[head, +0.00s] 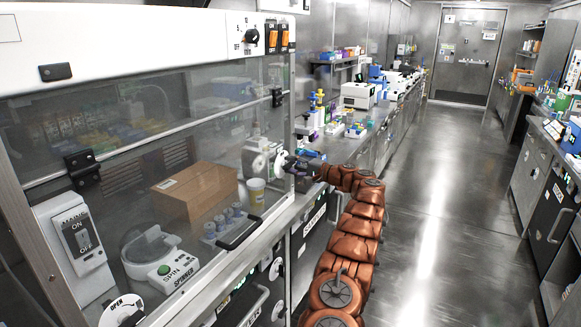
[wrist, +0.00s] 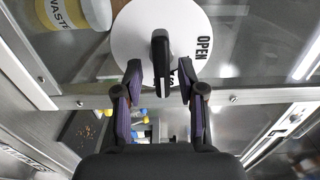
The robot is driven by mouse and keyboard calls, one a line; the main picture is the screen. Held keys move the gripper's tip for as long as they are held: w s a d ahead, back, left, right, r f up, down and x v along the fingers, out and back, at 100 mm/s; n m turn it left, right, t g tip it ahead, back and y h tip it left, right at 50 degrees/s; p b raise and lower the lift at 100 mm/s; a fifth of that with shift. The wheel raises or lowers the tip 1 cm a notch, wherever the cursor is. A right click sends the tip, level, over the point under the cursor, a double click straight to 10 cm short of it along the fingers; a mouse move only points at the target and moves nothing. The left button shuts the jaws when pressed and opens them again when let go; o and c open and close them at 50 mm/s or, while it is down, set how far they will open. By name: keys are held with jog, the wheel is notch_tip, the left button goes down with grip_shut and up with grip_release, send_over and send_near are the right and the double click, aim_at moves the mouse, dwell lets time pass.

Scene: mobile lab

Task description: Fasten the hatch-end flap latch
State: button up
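The flap latch in front of me is a white round plate (wrist: 135,45) with a black turn handle (wrist: 160,45) on the clear hood panel. The plate's word OPEN shows beside the handle in the wrist view. In the head view this plate (head: 280,164) is at the far end of the hood, partly hidden by my gripper (head: 296,165). In the wrist view my gripper (wrist: 160,82) is open, one finger on each side of the handle's near end. Gaps show between handle and fingers, so it is not clamped.
A second round OPEN plate (head: 122,308) is at the hood's near end. Behind the panel are a cardboard box (head: 196,190), a spinner (head: 157,258) and a yellow-labelled waste tub (head: 256,190). A bench with bottles (head: 317,105) continues beyond. The aisle floor (head: 450,200) is clear.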

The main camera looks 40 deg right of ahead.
jog(key=v, duration=1.1)
jog(key=shift+s, duration=0.35)
jog(key=shift+s+f, duration=0.1)
jog(key=shift+f, duration=0.05)
